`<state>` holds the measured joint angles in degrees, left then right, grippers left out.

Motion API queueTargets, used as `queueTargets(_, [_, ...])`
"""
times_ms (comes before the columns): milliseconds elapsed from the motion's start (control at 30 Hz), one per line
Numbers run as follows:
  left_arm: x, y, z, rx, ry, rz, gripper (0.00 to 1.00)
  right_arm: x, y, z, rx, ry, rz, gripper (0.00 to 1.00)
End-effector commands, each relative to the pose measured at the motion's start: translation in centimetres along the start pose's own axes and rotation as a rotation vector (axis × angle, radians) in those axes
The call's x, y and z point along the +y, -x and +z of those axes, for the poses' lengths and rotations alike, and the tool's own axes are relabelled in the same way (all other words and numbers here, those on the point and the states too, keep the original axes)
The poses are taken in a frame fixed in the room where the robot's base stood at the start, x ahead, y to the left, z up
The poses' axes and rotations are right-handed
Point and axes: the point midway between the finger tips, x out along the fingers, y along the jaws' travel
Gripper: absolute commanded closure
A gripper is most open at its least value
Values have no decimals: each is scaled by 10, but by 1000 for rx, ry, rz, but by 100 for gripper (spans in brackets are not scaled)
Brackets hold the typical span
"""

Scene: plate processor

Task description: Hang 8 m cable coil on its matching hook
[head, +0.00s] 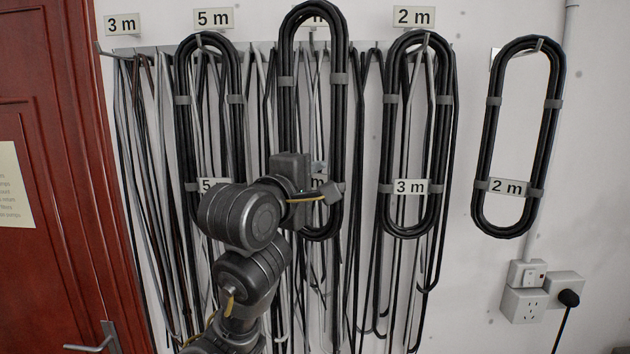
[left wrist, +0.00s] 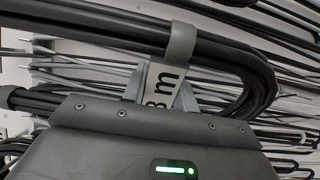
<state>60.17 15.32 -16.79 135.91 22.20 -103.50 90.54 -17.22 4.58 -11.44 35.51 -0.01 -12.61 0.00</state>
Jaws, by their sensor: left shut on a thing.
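My left gripper (head: 318,182) is shut on a black cable coil (head: 286,105), holding it upright by the tag side at its lower part. The coil's top is higher than the neighbouring coils and covers most of a hook sign (head: 318,18), of which only the "m" shows. Its tag (left wrist: 162,88) is partly covered; in the left wrist view it reads "8 m" or "3 m", the digit being cut off. I cannot tell whether the coil touches the hook behind it. My right gripper is not in view.
A 5 m coil (head: 183,130) hangs under the 5 m sign (head: 214,20). A 3 m coil (head: 387,130) hangs under the 2 m sign (head: 414,17). A 2 m coil (head: 489,130) hangs alone at right. A 3 m sign (head: 122,25) is at left. Loose cables hang behind; a red door (head: 60,130) is left.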

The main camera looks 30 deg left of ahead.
Motion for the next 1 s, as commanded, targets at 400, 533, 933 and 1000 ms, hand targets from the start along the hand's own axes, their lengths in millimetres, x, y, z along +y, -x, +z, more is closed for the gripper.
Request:
queueTargets(400, [-2, -23, -11, -1, 3, 0, 100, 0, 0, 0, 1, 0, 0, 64])
queueTargets(533, [-2, -30, -15, -2, 3, 2, 100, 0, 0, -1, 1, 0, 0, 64])
queueTargets(933, [-16, -47, -23, 0, 3, 1, 100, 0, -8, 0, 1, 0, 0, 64])
queueTargets(1000, [-19, -48, -24, 0, 2, 1, 100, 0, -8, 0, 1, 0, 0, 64])
